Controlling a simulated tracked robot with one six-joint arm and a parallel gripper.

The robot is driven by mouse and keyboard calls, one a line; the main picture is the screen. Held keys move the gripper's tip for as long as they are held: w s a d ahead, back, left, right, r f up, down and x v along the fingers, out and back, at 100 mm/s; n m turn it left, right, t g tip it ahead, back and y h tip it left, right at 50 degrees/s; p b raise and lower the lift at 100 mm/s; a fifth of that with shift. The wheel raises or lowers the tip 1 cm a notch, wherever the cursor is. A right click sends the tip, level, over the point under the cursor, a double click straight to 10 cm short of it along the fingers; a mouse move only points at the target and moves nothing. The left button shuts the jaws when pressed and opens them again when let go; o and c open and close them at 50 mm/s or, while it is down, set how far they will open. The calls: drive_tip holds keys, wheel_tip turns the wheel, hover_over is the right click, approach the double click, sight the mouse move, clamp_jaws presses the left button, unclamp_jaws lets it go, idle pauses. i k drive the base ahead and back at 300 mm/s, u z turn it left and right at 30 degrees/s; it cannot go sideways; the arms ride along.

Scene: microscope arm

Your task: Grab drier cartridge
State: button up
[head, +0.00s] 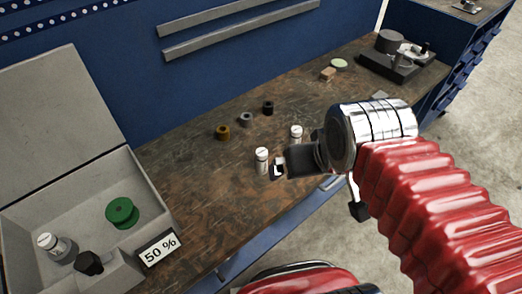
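A small white-topped cylinder (262,160), which looks like a cartridge, stands upright on the brown workbench just left of my gripper (279,168). A second similar white-topped cylinder (296,133) stands just behind my gripper, its lower part partly hidden. A third white-topped cylinder (57,247), with a clear lower body, sits in the open grey box at the left. Which one is the drier cartridge I cannot tell. My gripper is low over the bench's front part, its fingertips close to the first cylinder. The fingers overlap in this view, so their opening is not clear.
The grey box (125,170) also holds a green spool (121,213) and a black knob (89,263); a "50 %" sign (158,247) stands at its front. Brass (222,133), grey (246,119) and black (268,107) rings stand behind. A dark device (390,65) is back right.

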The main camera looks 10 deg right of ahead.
sight(47, 240)
drive_tip(key=k, duration=1.85)
drive_tip(key=u, duration=0.15)
drive_tip(key=i, duration=0.55)
drive_tip(key=u, duration=0.9)
drive_tip(key=i, duration=0.95)
drive_tip(key=u, duration=0.45)
